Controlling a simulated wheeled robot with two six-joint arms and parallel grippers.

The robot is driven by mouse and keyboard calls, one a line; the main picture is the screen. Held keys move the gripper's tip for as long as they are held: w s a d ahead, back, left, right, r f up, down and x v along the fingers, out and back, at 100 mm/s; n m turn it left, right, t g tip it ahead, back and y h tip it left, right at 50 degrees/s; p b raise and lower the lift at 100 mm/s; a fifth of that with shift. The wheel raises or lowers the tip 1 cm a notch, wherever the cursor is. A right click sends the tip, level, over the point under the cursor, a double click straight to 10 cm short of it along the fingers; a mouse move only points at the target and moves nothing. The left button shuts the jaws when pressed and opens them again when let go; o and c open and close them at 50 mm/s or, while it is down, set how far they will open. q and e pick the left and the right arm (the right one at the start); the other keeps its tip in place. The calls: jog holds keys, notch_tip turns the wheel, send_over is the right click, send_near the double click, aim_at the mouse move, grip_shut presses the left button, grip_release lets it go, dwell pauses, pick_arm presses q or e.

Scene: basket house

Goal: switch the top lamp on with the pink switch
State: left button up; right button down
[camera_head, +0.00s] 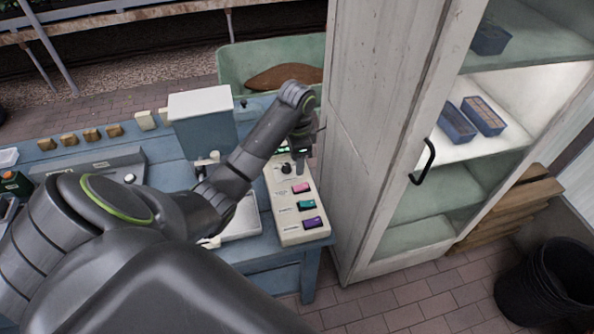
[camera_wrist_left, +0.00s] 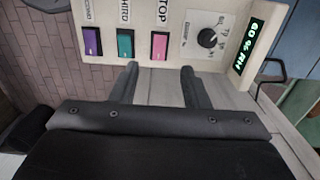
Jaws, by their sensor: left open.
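The pink switch (camera_head: 300,187) sits on a cream control panel (camera_head: 290,238), with a teal and a purple switch below it. In the left wrist view the pink switch (camera_wrist_left: 159,46) is labelled TOP. My left gripper (camera_head: 301,165) is over the panel's right side near the pink switch. In the left wrist view the left gripper (camera_wrist_left: 159,70) is open and empty, its fingertips pointing at the panel, one towards each side of the pink switch. Contact cannot be told. The top lamp itself is not visible; the cabinet's upper shelf is dim and its middle shelf brightly lit.
The cabinet (camera_head: 372,135) stands close to the panel's right, with a black handle (camera_head: 424,162). A teal switch (camera_wrist_left: 124,44) and a knob (camera_wrist_left: 207,38) flank the pink one.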

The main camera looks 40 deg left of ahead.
aim_at(297, 188)
pick_arm(q)
notch_tip(297, 188, down, 9)
jog(key=shift+r, duration=0.1)
jog(key=shift+f, duration=0.8)
pick_arm(e)
jog(key=shift+s+f, duration=0.3)
jog(key=shift+f, duration=0.05)
